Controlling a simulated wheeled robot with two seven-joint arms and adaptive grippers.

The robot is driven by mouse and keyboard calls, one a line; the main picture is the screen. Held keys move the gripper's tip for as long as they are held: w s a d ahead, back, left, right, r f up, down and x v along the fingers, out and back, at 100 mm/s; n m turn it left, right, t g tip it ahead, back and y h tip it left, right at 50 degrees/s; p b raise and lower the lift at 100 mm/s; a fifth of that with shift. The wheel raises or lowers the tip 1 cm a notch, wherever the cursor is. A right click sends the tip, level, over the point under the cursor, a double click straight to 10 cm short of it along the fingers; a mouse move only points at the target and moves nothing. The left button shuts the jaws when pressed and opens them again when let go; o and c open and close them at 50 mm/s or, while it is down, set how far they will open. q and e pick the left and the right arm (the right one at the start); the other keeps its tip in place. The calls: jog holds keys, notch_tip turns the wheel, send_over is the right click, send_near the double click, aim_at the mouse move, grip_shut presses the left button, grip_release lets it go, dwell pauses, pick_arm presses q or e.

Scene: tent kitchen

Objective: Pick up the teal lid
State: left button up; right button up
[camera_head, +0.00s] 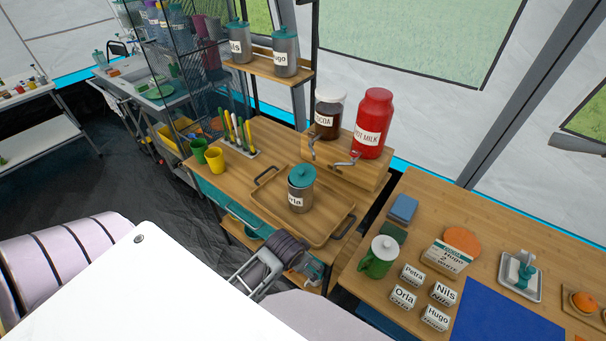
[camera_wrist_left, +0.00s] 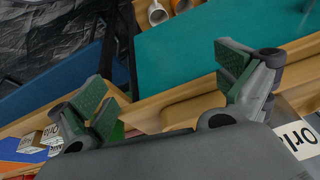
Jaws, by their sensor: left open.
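A teal lid (camera_head: 302,175) sits on a grey jar labelled Orla (camera_head: 300,199). The jar stands upright on a wooden tray (camera_head: 268,209) on the small wooden cart. My left gripper (camera_head: 297,268) is in front of the tray's near edge, closer to me than the jar and apart from the lid. In the left wrist view my gripper (camera_wrist_left: 165,92) has its green-padded fingers spread with nothing held between them. The jar's label (camera_wrist_left: 300,138) shows at that view's right edge; I cannot make out the lid there. My right gripper is not in view.
Red and cocoa jars (camera_head: 373,124) stand on a raised wooden box behind the tray. Green and yellow cups (camera_head: 216,159) and a utensil holder stand left. Similar teal-lidded jars (camera_head: 285,52) stand on a shelf. The right table (camera_head: 445,205) holds a green mug and name blocks.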

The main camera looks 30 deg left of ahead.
pick_arm(q)
jog(key=w+d+r+m+t+h, duration=0.1)
jog(key=w+r+m+t, duration=0.2)
jog(key=w+r+t, duration=0.7)
jog(key=w+d+r+m+t, duration=0.25)
jog(key=w+r, duration=0.95)
jog(key=r, duration=0.6)
jog(key=w+d+r+m+t+h, duration=0.1)
jog(key=d+r+m+t+h, duration=0.2)
jog(key=d+r+m+h, duration=0.55)
jog(key=s+d+r+m+g+h, duration=0.2)
jog(key=d+m+g+h, duration=0.3)
jog(key=m, duration=0.4)
jog(key=s+d+r+m+g+h, duration=0.2)
jog(key=s+m+g+h, duration=0.15)
jog(key=m+g, duration=0.35)
jog(key=a+f+m+g+y, duration=0.7)
jog(key=a+f+m+y, duration=0.15)
jog(key=f, duration=0.35)
jog(key=a+r+n+y, duration=0.1)
jog(key=a+y, duration=0.8)
jog(key=a, duration=1.3)
jog(key=shift+w+a+r+g, duration=0.2)
jog(key=shift+w+g, duration=0.2)
jog(key=shift+g, duration=0.05)
